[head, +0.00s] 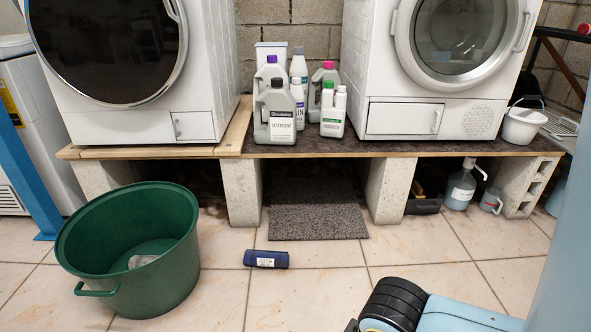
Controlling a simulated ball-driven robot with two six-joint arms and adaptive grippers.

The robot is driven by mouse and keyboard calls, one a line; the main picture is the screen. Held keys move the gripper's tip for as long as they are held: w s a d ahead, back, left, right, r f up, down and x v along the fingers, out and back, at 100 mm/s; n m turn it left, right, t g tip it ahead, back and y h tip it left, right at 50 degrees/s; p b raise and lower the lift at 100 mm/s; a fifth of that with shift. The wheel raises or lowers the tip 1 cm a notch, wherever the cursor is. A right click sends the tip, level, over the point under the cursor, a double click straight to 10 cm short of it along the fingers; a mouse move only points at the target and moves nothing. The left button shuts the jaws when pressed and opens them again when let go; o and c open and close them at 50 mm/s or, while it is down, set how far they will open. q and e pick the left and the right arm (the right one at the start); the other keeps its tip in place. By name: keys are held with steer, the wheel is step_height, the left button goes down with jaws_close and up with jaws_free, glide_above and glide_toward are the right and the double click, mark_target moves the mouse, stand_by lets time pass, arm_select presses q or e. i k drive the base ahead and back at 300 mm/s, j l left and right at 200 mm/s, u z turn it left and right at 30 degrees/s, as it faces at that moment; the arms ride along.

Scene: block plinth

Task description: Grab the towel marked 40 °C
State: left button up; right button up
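A dark blue rolled bundle (266,259) with a small white label lies on the floor tiles in front of the plinth. It looks like a rolled towel, but its marking is too small to read. A crumpled grey-white thing (143,261) lies inside the green tub (128,221); I cannot tell whether it is a cloth. My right arm shows at the lower right, its black ribbed end to the right of the bundle and apart from it. The fingers of my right gripper do not show. My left gripper is out of view.
Concrete block legs (241,191) carry a plinth with two white machines (432,118) and several detergent bottles (276,110). A grey mat (315,208) lies below. A pump bottle (460,184) and a white bucket (521,126) are at the right. Floor around the bundle is clear.

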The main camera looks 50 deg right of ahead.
mark_target(257, 257)
steer(key=z, duration=1.25)
steer(key=i+j+u, duration=0.1)
steer(key=i, duration=0.65)
steer(key=i+j, duration=0.1)
steer(key=i, duration=0.7)
steer(key=j+u, duration=0.05)
